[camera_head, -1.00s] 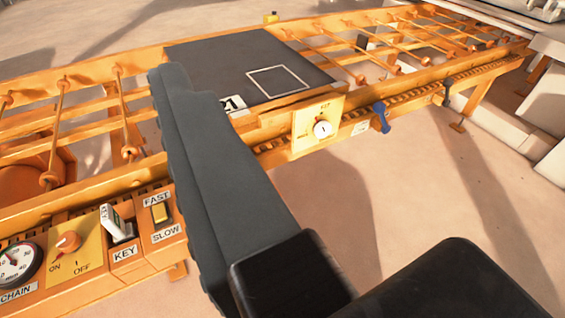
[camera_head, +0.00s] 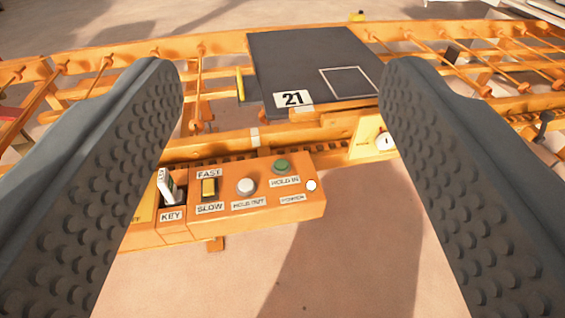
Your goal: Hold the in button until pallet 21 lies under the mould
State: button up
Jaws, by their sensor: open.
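The dark pallet (camera_head: 290,60) with the number label 21 (camera_head: 293,98) lies on the orange roller conveyor, upper middle. A white square outline is marked on its right part. The green hold in button (camera_head: 281,166) stands on the orange control box in front of the conveyor, with its label below it. My gripper (camera_head: 272,85) is open and empty. Its two grey studded fingers frame the view left and right, with the control box and pallet seen between them. No finger appears to touch the button. The mould cannot be made out.
Left of the green button are a white hold out button (camera_head: 246,187), a yellow fast/slow switch (camera_head: 209,188) and a key switch (camera_head: 169,188). A yellow plate with a white dial (camera_head: 384,142) is right. Bare floor lies in front.

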grip_shut()
dwell(0.3)
dwell(1.6)
